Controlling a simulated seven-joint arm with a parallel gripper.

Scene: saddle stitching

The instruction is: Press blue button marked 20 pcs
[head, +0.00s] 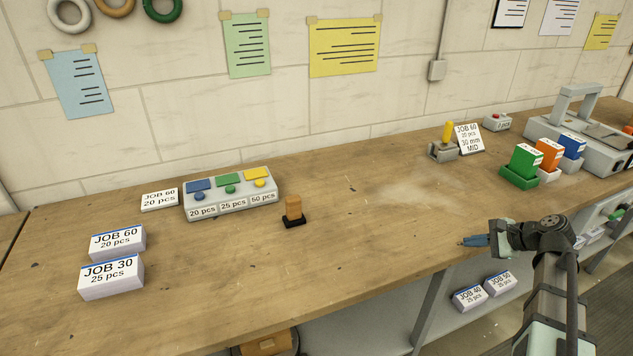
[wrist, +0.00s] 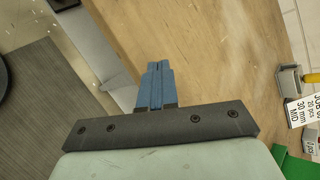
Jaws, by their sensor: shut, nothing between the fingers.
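The blue button (head: 199,184) is the leftmost of the buttons on a grey box (head: 229,201), above the label reading 20 pcs (head: 202,211). A green button (head: 227,177) and a yellow button (head: 255,172) sit to its right. My gripper (head: 463,242) is at the front edge of the bench, far to the right of the box. Its blue fingers (wrist: 154,86) are together and empty in the wrist view. The button box is not in the wrist view.
A wooden block on a black base (head: 293,211) stands between the box and my gripper. A JOB 60 20 pcs card (head: 159,199) lies left of the box. Two labelled stacks (head: 111,277) are at front left. A yellow-handled lever (head: 447,133) stands at right. The middle bench is clear.

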